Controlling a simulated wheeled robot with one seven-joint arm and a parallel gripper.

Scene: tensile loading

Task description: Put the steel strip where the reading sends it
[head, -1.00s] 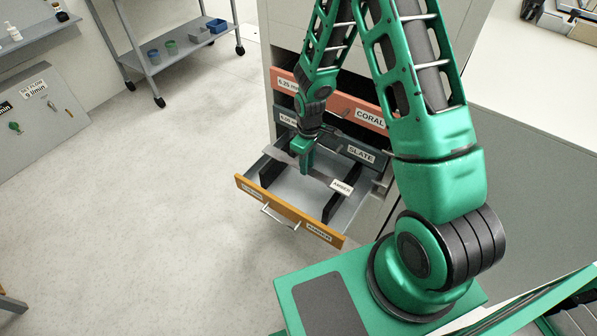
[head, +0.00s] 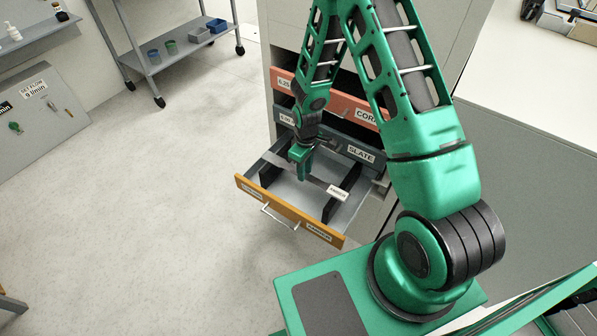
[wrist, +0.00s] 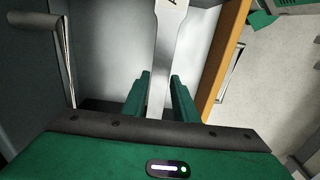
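The steel strip (head: 318,182) is grey, narrow-waisted and wide-ended, with a white tag reading AMBER at its right end. My gripper (head: 304,177) points down into the open amber drawer (head: 292,219), with the strip crosswise between its fingers. In the wrist view the fingers (wrist: 161,78) lie along both sides of the strip's narrow part (wrist: 161,90) and look shut on it. The strip lies low across the drawer, near the black dividers (head: 344,190). I cannot tell whether it touches them or the drawer floor.
Above the amber drawer are the slate drawer (head: 361,154) and the coral drawer (head: 340,106). The amber front (head: 250,191) and its handle (head: 279,216) stick out over the floor. A grey trolley (head: 185,60) stands at the back, with open floor to the left.

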